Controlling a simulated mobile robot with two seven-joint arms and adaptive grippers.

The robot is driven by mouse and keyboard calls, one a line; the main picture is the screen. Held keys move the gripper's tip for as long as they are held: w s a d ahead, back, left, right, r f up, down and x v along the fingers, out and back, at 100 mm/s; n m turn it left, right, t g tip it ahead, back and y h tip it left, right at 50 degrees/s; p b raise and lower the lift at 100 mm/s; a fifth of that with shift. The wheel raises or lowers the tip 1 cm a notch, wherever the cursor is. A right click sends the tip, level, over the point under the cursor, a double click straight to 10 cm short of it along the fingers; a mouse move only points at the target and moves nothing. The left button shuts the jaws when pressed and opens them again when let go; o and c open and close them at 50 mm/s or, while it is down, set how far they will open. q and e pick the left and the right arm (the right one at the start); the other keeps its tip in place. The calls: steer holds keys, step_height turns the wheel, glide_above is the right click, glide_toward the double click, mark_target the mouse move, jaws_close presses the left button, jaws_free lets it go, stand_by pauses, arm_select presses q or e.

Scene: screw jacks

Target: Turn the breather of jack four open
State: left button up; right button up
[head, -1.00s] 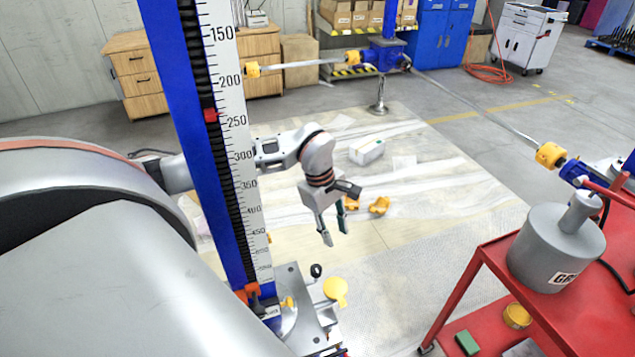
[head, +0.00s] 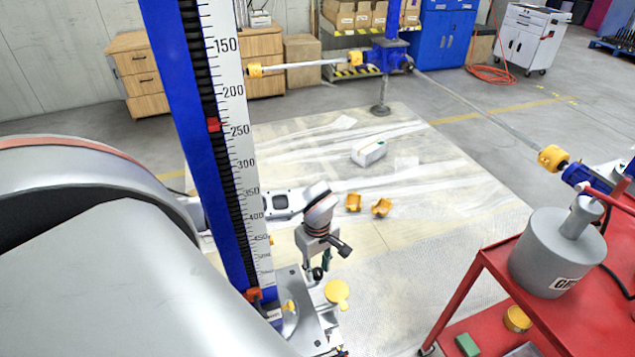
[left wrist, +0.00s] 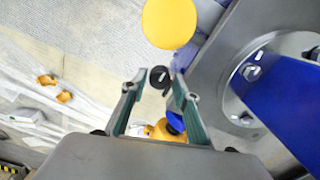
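My left gripper (head: 317,262) points down over the jack base (head: 292,298) beside the ruled blue column. A small black round fitting (head: 317,274), probably the breather, stands at its fingertips. In the left wrist view the gripper (left wrist: 155,88) is open, its two fingers apart. The black fitting (left wrist: 158,77) shows between and just beyond the tips; I cannot tell whether either finger touches it. A yellow disc (head: 337,292) lies close by, and it also shows in the left wrist view (left wrist: 169,22). My right gripper is not in view.
The blue column (head: 195,130) with a white scale (head: 231,130) rises just left of my gripper. A red cart (head: 480,300) carrying a grey weight (head: 550,255) stands at the right. Yellow pieces (head: 381,208) and a white box (head: 368,151) lie on the floor sheet.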

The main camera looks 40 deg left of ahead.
arm_select(q)
steer(key=c, duration=0.8)
steer(key=shift+c, duration=0.2)
